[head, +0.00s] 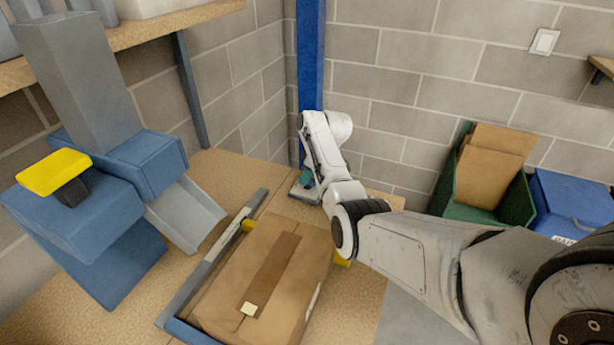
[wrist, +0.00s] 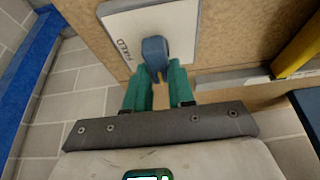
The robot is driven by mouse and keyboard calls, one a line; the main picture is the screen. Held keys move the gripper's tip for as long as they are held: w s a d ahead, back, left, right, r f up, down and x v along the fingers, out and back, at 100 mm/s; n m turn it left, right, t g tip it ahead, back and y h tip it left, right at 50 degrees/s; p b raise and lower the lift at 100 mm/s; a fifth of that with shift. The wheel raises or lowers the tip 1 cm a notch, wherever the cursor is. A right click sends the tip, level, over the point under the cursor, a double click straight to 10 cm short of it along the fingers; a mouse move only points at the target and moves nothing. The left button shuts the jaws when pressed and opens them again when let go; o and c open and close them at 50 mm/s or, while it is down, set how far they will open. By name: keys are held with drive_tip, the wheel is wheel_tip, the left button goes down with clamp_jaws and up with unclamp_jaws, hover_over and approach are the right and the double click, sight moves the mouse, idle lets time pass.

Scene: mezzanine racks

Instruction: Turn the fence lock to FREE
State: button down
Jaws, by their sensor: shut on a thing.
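The fence lock shows in the wrist view as a blue knob (wrist: 154,48) on a white plate (wrist: 118,28). Dark lettering on the plate's left part, small and tilted, looks like FIXED; no FREE marking is legible. My gripper (wrist: 159,72) has its teal fingers closed around the near end of the knob, one on each side. In the head view my gripper (head: 304,180) is at the far end of the bench, by the blue post. My wrist hides the lock there.
A taped cardboard box (head: 265,275) lies on the bench beside a grey metal rail (head: 212,255). A blue machine with a yellow top (head: 53,171) stands left. A green bin (head: 518,203) holding cardboard and a blue bin (head: 568,205) stand right. A blue post (head: 311,55) rises behind my gripper.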

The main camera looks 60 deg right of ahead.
drive_tip(key=c, duration=1)
unclamp_jaws()
drive_tip(key=shift+o, duration=0.2)
drive_tip(key=b+v, duration=0.1)
drive_tip(key=v, duration=1)
